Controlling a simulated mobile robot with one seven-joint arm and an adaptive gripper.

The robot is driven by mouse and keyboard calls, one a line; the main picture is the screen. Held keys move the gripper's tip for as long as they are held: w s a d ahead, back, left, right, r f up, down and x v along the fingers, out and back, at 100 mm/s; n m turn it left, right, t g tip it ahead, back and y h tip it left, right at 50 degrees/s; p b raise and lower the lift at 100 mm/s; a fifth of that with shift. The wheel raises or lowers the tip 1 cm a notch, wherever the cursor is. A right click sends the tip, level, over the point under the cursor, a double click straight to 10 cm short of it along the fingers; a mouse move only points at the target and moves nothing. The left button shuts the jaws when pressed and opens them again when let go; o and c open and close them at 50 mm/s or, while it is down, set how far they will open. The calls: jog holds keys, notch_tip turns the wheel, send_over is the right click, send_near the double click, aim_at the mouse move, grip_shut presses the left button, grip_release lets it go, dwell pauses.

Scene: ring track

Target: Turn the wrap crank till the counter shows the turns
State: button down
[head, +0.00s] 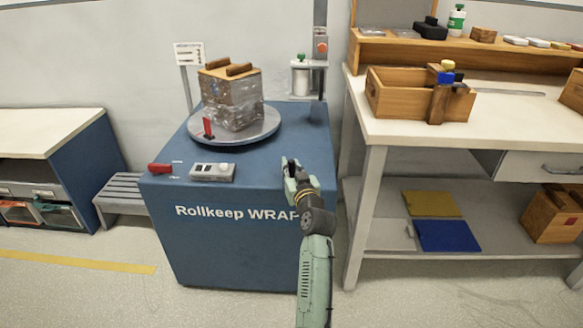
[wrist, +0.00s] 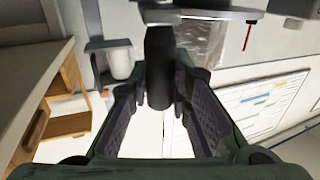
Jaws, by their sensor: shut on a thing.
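My gripper (head: 290,172) is above the front right of the blue wrap machine's top (head: 300,130). In the wrist view my gripper (wrist: 162,100) is shut on the dark upright crank handle (wrist: 160,60), which lies between the two finger pads. A grey crank arm (wrist: 205,14) runs across the handle's end. In the head view the crank is hidden by my gripper and arm. A film-wrapped wooden crate (head: 232,95) stands on the grey round turntable (head: 258,132). A small grey box (head: 212,172) with a display, probably the counter, sits at the front; its figures are too small to read.
A film post (head: 320,60) with a pale roll (head: 300,78) stands at the machine's back right. A red upright piece (head: 208,127) is at the turntable's edge, and a red lever (head: 160,168) is at front left. A workbench (head: 400,128) with a wooden tray (head: 400,92) stands close on the right.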

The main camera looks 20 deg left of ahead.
dwell(0.3)
jog(key=shift+s+a+f, duration=0.1)
jog(key=shift+a+f, duration=0.05)
jog(key=shift+a, duration=0.05)
jog(key=shift+s+a, duration=0.1)
jog(key=shift+a, duration=0.1)
jog(key=shift+s+a+b, duration=0.1)
jog(key=shift+a+b, duration=0.15)
jog(key=shift+b, duration=0.05)
jog(key=shift+s+a, duration=0.1)
jog(key=shift+a, duration=0.25)
jog(key=c, duration=1.5)
grip_release()
jog(key=shift+c, duration=0.2)
jog(key=shift+o, duration=0.5)
jog(key=shift+d, duration=0.25)
